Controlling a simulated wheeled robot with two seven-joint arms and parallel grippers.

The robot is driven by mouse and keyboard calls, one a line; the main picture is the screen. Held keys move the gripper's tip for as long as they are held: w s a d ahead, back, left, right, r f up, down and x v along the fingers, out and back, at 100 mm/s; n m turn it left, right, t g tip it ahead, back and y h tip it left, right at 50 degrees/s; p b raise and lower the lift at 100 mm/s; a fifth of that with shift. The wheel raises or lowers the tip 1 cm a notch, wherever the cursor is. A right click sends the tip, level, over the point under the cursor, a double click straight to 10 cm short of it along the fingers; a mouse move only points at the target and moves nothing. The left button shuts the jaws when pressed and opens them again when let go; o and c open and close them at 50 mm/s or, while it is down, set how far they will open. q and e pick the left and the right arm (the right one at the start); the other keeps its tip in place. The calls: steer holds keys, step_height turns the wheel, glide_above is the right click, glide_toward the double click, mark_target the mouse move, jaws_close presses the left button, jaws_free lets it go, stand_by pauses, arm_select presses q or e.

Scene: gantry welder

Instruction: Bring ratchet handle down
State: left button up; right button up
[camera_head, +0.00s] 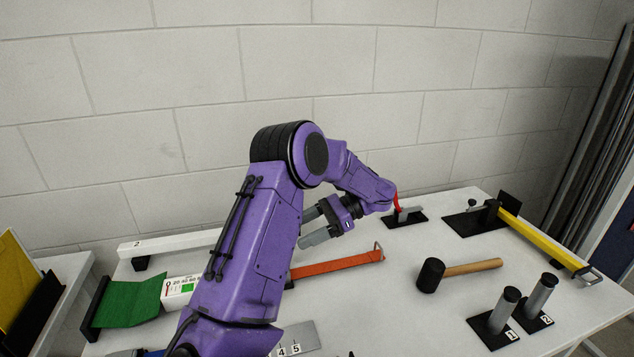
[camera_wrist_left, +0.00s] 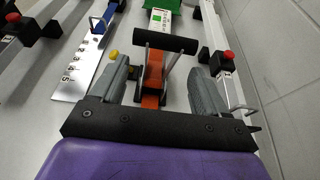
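In the left wrist view the ratchet shows with a black crossbar handle (camera_wrist_left: 165,42) between thin metal side plates. An orange strap (camera_wrist_left: 151,82) runs through it. My left gripper (camera_wrist_left: 158,64) is open, with one grey finger on each side of the strap and ratchet. The handle lies just beyond the fingertips, and I see no grip on it; contact is unclear. In the head view my left gripper (camera_head: 304,228) is open above the table, and the orange strap (camera_head: 337,263) with a metal end hook lies below it. My left arm hides the ratchet there. My right gripper is out of view.
On the white table (camera_head: 400,325) lie a black-headed mallet (camera_head: 431,275), a yellow bar (camera_head: 540,240), two grey posts (camera_head: 504,310) and a red-lever fixture (camera_head: 403,215). A green strap (camera_head: 128,308) and white block (camera_head: 180,290) are at left. A wall stands behind.

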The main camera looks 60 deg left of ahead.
arm_select(q)
steer(key=o, duration=0.3)
steer(key=shift+a, duration=0.15)
steer(key=shift+o, duration=0.2)
steer(key=p+v, duration=0.1)
steer(key=v, duration=0.9)
steer(key=shift+w, duration=0.3)
